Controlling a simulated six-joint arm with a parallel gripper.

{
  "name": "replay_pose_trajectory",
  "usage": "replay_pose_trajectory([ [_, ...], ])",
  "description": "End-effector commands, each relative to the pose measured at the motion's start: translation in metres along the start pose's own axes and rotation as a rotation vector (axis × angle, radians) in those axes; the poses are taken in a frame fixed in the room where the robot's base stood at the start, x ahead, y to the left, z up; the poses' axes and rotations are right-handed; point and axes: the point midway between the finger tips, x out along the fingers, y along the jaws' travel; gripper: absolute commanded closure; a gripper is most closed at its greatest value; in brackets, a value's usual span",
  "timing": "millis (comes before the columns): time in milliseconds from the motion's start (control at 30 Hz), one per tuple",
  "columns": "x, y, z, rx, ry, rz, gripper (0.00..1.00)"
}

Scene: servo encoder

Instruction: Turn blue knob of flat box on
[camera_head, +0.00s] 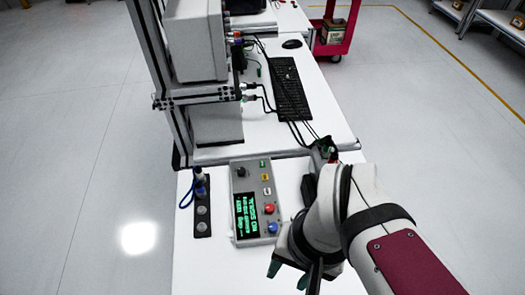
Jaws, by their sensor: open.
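The flat box (241,173) is a grey control box lying on the white table. Its dark screen (252,215) shows green text. The blue knob (273,227) is near its lower right corner, with a red knob (269,208) just above it. My gripper (287,276) is open, below and slightly right of the blue knob in the picture, apart from it. Its teal fingertips point down and left. Part of my gripper is hidden by my own wrist.
A dark strip with several round buttons (202,211) lies left of the box, with a blue cable (185,196). Behind stand a metal frame (166,95) with a grey cabinet (196,45), a black keyboard (290,90) and loose cables. The table (205,255) front left is clear.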

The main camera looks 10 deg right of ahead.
Motion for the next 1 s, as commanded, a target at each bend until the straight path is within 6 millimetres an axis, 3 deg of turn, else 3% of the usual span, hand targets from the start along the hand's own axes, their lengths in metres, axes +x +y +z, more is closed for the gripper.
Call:
replay_pose_trajectory([
  [67, 0.000, 0.000, 0.000, 0.000, 0.000, 0.000, 0.51],
  [167, -0.002, -0.003, -0.009, -0.015, 0.002, 0.010, 0.39],
  [267, -0.006, -0.021, -0.053, -0.098, 0.019, 0.058, 0.39],
  [400, 0.003, -0.053, -0.120, -0.229, 0.054, 0.120, 0.39],
  [500, 0.011, -0.065, -0.144, -0.279, 0.070, 0.141, 0.39],
  [667, 0.036, -0.063, -0.150, -0.289, 0.070, 0.146, 0.39],
  [1000, 0.134, -0.050, -0.158, -0.286, 0.066, 0.146, 0.39],
])
